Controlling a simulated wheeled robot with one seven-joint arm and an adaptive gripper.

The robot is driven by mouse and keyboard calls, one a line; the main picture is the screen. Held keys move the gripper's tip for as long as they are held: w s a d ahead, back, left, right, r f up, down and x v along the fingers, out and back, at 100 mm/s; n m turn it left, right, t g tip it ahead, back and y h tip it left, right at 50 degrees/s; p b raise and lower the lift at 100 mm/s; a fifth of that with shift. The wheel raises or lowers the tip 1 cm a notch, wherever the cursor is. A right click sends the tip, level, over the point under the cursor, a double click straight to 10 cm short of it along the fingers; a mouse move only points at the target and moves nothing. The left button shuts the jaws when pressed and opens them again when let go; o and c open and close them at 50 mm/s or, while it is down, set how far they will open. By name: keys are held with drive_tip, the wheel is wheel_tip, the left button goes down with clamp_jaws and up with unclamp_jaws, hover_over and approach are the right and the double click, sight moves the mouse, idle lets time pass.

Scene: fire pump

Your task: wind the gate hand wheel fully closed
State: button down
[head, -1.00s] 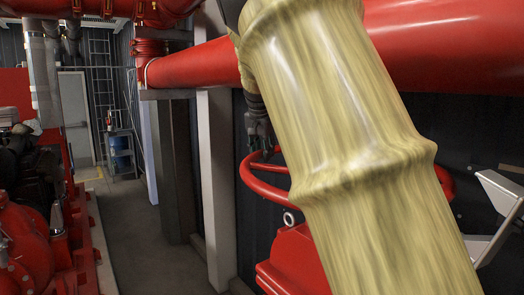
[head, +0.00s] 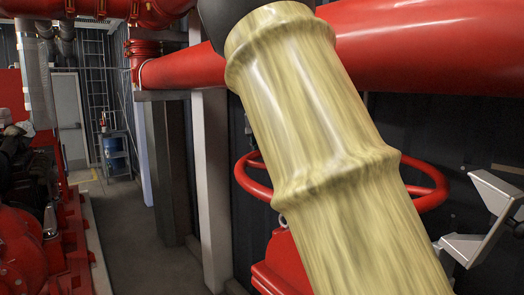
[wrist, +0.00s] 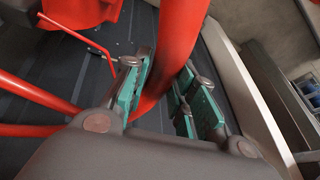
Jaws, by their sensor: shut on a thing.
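The red gate hand wheel (head: 248,184) is in the head view, behind my pale yellow arm link. Its left rim and right rim show; its middle is hidden. In the wrist view, the curved red wheel rim (wrist: 152,108) passes between the teal finger pads of my gripper (wrist: 164,92). My gripper is shut on that rim. In the head view my gripper is hidden behind my arm.
The red valve body (head: 280,262) is below the wheel. A thick red pipe (head: 440,45) runs above it. A grey metal bracket (head: 478,218) stands close on the right. A pale post (head: 210,180) stands left of the wheel. The floor aisle (head: 135,235) is free.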

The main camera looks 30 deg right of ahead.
drive_tip(key=c, duration=1.2)
unclamp_jaws()
drive_tip(key=shift+o, duration=0.2)
drive_tip(key=shift+r, duration=0.1)
drive_tip(key=v, duration=1.2)
